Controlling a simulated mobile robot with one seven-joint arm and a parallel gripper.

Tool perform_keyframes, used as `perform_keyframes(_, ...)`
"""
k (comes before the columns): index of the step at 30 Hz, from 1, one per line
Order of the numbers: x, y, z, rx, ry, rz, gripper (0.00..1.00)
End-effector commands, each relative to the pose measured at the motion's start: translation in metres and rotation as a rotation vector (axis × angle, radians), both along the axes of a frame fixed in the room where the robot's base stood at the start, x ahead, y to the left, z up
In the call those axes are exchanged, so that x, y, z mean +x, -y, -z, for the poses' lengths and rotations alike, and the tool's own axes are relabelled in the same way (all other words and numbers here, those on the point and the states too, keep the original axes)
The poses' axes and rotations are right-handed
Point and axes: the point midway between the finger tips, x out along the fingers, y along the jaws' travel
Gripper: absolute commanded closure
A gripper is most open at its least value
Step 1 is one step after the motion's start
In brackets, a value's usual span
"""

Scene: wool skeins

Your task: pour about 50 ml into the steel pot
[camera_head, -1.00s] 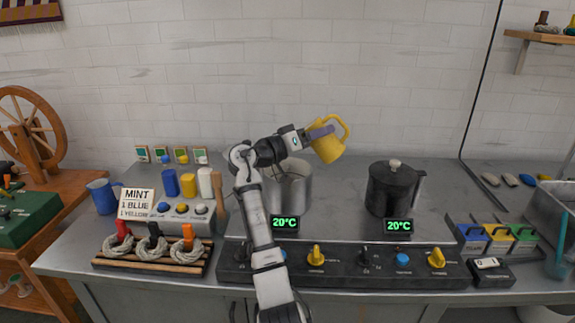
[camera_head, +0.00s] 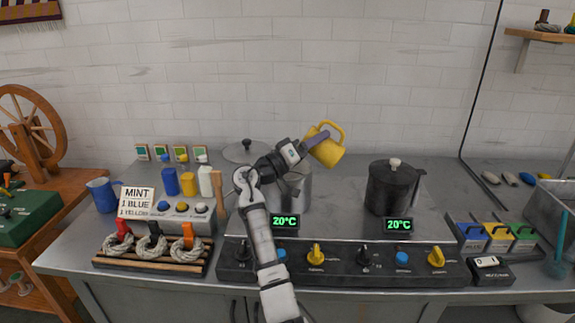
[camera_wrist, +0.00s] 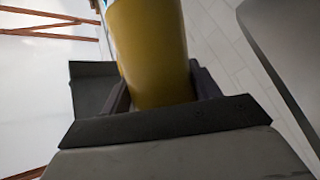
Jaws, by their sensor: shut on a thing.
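A yellow jug (camera_head: 331,152) is held in the air above and to the right of the steel pot (camera_head: 297,192). My gripper (camera_head: 318,139) is shut on it, and the jug is tilted. In the wrist view the yellow jug (camera_wrist: 150,50) fills the space between the dark fingers of my gripper (camera_wrist: 160,90). The pot stands on the left of the stove top, partly hidden behind my arm. No stream of liquid shows, and I cannot see the level in the jug or pot.
A dark lidded pot (camera_head: 393,188) stands right of the steel pot. A lid (camera_head: 247,151) lies behind, to the left. A black knob panel (camera_head: 340,268) runs along the front. A small counter box (camera_head: 490,270) sits at right. Both displays read 20°C.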

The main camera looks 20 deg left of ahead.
Motion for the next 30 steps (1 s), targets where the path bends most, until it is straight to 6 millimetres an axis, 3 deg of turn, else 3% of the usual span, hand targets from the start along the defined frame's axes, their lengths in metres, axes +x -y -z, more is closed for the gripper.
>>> perform_keyframes(11,0.000,-0.001,-0.015,-0.077,0.003,0.001,0.70)
perform_keyframes(30,0.000,-0.003,-0.015,-0.129,0.003,0.000,0.70)
